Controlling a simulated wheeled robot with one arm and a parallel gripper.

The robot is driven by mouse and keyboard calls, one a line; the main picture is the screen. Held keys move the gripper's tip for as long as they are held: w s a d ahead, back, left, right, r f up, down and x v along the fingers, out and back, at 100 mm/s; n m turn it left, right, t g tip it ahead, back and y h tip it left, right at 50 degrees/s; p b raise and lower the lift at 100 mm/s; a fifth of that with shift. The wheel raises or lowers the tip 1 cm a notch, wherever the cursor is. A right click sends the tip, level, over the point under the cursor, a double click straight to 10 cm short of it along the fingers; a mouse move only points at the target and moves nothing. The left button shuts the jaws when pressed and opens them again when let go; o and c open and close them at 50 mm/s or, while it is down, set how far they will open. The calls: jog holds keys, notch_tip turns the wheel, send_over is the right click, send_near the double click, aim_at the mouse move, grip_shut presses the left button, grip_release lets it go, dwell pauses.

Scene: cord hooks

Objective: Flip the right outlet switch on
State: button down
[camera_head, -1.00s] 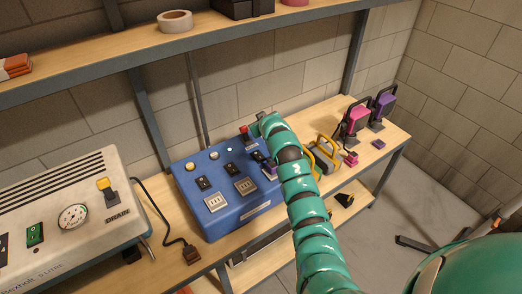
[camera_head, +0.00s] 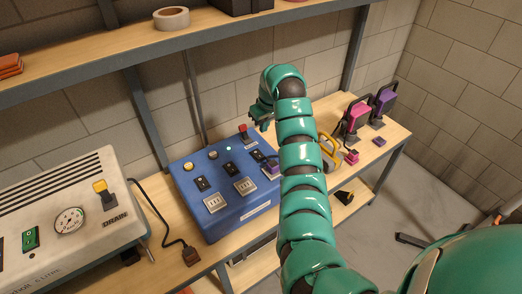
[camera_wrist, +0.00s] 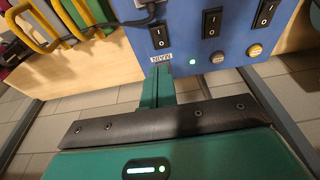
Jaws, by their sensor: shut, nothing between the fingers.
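The blue outlet box (camera_head: 190,215) stands on the bench, with three black rocker switches in a row. The right outlet switch (camera_head: 257,155) is the rocker nearest my arm; in the wrist view it appears as the left rocker (camera_wrist: 158,36), just beyond the fingertips. Which way it is tipped is too small to tell. The middle (camera_head: 230,168) and left (camera_head: 202,184) rockers are clear of my gripper. My gripper (camera_head: 262,121) is shut and empty, pointing down above the box's back right part; its closed fingers show in the wrist view (camera_wrist: 163,78).
A red main switch (camera_head: 244,132) is at the box's back edge, close to my gripper. A green light (camera_head: 228,148) is lit beside it. Yellow-handled gear (camera_head: 330,150) stands to the right. A beige machine (camera_head: 70,190) is on the left. A shelf (camera_head: 210,36) hangs above.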

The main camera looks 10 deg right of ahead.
jog(key=p, duration=0.4)
send_over(261, 156)
jog(key=x, duration=0.3)
jog(key=s+x, duration=0.1)
jog(key=x, duration=0.5)
jog(key=shift+s+d+f, duration=0.15)
jog(key=shift+s+d, duration=0.05)
jog(key=shift+s, duration=0.25)
jog(key=shift+s+f+p, duration=0.1)
jog(key=shift+f+p, duration=0.45)
jog(key=shift+f, duration=0.65)
jog(key=shift+s+f+p, duration=0.15)
jog(key=shift+f+p, duration=0.4)
jog(key=shift+f, duration=0.6)
jog(key=shift+d, duration=0.1)
jog(key=shift+d+p, duration=0.1)
jog(key=shift+p, duration=0.25)
jog(key=shift+s+d+f+t+p, duration=0.1)
jog(key=shift+s+f+t+p, duration=0.1)
jog(key=shift+f+t+p, duration=0.35)
jog(key=shift+w+b, duration=0.15)
jog(key=shift+b, duration=0.15)
jog(key=shift+w+r, duration=0.1)
